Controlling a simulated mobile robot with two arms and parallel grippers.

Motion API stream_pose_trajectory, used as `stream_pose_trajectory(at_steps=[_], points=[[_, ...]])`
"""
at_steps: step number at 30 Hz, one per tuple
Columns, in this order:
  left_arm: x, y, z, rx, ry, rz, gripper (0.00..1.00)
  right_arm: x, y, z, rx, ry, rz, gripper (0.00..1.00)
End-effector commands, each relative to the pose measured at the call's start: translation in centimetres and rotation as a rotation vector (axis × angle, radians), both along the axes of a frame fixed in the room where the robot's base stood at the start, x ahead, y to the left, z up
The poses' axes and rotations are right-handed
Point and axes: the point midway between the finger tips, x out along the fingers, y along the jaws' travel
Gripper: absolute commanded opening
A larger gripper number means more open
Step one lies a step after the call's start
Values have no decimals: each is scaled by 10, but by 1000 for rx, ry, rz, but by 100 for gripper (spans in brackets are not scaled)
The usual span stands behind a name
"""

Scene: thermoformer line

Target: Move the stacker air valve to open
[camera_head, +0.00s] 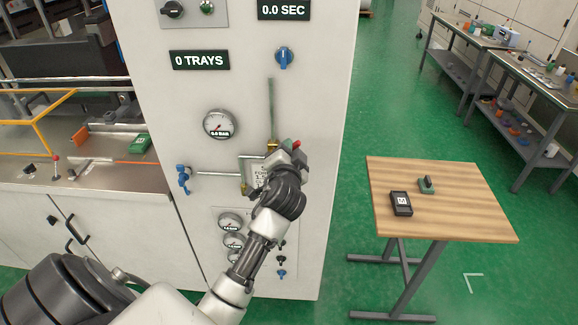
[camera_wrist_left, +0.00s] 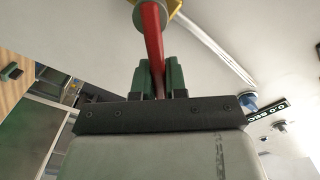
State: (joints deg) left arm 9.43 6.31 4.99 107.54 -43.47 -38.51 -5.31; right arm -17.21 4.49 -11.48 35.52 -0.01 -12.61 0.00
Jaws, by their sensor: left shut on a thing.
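The stacker air valve on the white cabinet front has a red lever (camera_head: 297,144) and a brass body (camera_head: 272,147), mostly hidden behind my left gripper in the head view. In the left wrist view the red lever (camera_wrist_left: 151,35) runs down from the yellow brass body (camera_wrist_left: 167,9) to between the green fingers. My left gripper (camera_wrist_left: 159,82) is shut on the red lever; it also shows in the head view (camera_head: 291,158). A grey pipe (camera_head: 271,105) rises above the valve. My right gripper is not in view.
A round gauge (camera_head: 220,124) reading 0.0 bar sits left of the valve. A blue valve (camera_head: 184,178) is at the cabinet's left edge, and a blue knob (camera_head: 284,57) is above. A wooden table (camera_head: 455,195) stands to the right, with green floor (camera_head: 400,110) around it.

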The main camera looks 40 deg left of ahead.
Motion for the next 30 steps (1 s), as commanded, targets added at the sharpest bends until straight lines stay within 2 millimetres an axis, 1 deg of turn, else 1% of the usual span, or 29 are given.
stream_pose_trajectory(at_steps=[3, 5, 15, 17, 21, 24, 30], points=[[-3, 5, 3, -122, -69, 2, 0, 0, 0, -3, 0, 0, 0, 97], [-4, 6, 5, -159, -91, 1, 0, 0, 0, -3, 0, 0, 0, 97], [-5, 8, 6, -190, -110, 2, 0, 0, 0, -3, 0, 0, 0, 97], [-6, 9, 7, -225, -131, 1, 0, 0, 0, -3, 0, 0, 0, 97], [-11, 17, 11, -365, -216, 3, 0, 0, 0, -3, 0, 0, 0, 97], [-13, 20, 14, -433, -257, 3, 0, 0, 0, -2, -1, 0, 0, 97], [-13, 21, 14, -451, -268, 1, 0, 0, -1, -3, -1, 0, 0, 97]])
